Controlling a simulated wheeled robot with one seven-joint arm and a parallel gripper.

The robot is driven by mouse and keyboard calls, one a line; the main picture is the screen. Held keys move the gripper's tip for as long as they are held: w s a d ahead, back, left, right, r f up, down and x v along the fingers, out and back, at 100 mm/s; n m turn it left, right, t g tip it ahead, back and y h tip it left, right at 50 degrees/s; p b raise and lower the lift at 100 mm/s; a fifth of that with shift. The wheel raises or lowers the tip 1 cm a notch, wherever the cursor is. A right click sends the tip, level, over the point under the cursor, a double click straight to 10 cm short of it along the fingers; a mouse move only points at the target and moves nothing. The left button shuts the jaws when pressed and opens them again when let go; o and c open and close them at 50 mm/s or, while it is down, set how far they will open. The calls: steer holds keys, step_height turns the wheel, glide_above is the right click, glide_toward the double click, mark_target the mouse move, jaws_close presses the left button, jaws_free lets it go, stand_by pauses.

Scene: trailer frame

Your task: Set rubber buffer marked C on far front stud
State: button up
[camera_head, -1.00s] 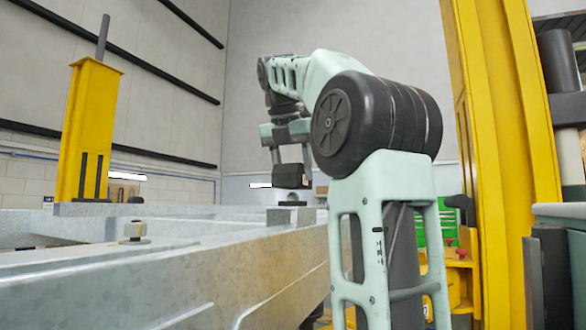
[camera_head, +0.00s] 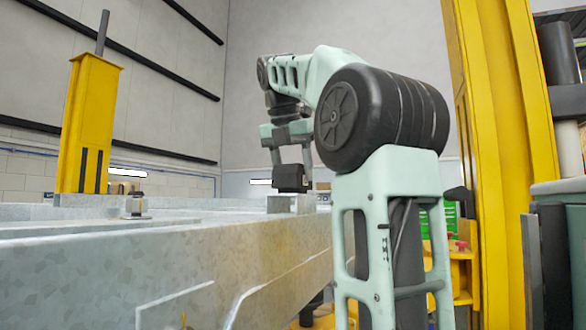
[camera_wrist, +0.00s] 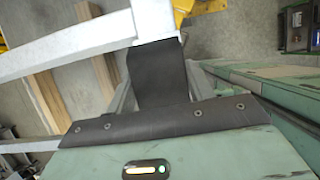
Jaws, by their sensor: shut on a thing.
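A black block (camera_head: 291,178), apparently the rubber buffer, hangs from my gripper (camera_head: 290,160) in the head view. No letter is readable on it. My gripper is shut on it. The block is just above the pale trailer frame (camera_head: 150,265), near a small grey raised part (camera_head: 291,204); whether they touch I cannot tell. In the wrist view the block (camera_wrist: 158,72) is a dark slab beyond my gripper, alongside the pale beams (camera_wrist: 65,62). A short stud-like fitting (camera_head: 135,206) stands on the frame to the left. No stud shows below the block in the wrist view.
A yellow post (camera_head: 88,125) rises behind the frame at the left. A tall yellow column (camera_head: 505,150) stands at the right. Wooden planks (camera_wrist: 48,98) lie on the floor below the beams in the wrist view.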

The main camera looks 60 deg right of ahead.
steer(key=o, duration=1.2)
steer(key=shift+o, duration=0.2)
steer(key=p+v, duration=0.1)
steer(key=v, duration=0.6)
steer(key=shift+a+r, duration=0.1)
steer(key=shift+r, duration=0.15)
steer(key=shift+s, duration=0.1)
